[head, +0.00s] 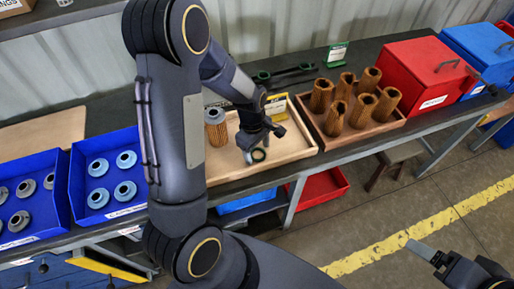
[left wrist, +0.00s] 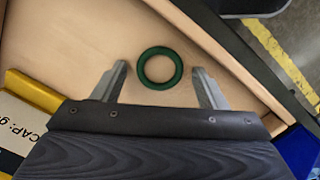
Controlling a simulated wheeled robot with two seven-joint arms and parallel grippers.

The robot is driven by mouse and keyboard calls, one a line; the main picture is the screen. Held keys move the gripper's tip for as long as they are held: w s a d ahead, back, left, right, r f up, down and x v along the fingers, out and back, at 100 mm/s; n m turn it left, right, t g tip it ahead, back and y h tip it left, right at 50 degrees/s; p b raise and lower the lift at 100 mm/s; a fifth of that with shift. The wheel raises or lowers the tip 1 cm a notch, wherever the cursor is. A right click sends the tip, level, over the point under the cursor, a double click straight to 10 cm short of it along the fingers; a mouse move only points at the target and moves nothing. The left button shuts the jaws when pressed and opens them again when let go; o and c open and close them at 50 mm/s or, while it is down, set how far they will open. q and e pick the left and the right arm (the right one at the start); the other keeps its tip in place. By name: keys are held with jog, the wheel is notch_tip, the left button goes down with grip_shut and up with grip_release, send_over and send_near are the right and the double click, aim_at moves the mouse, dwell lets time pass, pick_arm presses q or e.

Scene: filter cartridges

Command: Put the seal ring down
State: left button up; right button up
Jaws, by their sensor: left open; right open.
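The green seal ring (left wrist: 160,87) lies flat on the pale wooden floor of a shallow tray (left wrist: 60,30). In the head view the ring (head: 259,155) shows at my left gripper (head: 251,155), near the tray's front side. In the left wrist view the fingers of my left gripper (left wrist: 160,72) stand open on either side of the ring, with a gap at each side. A filter cartridge (head: 216,128) with a grey top stands in the same tray (head: 290,145), left of the gripper. My right gripper (head: 422,249) is empty, over the floor at the lower right.
A wooden tray (head: 399,121) with several brown pleated cartridges stands to the right, then a red box (head: 425,80) and a blue box (head: 480,55). Blue bins (head: 75,190) with ringed parts are at the left.

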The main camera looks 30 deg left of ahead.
pick_arm(q)
notch_tip(320, 180, up, 12)
jog(key=a, duration=0.1)
jog(key=s+d+r+m+t+h, duration=0.1)
jog(key=s+d+r+m+t, duration=0.1)
jog(key=s+m, duration=0.5)
jog(key=s+d+r+m+t+h, duration=0.1)
jog(key=s+d+r+m+t, duration=0.2)
jog(key=s+r+m, duration=0.4)
jog(key=shift+s+d+m+t+p, duration=0.3)
jog(key=shift+s+t+p, duration=0.1)
jog(key=shift+s, duration=1.1)
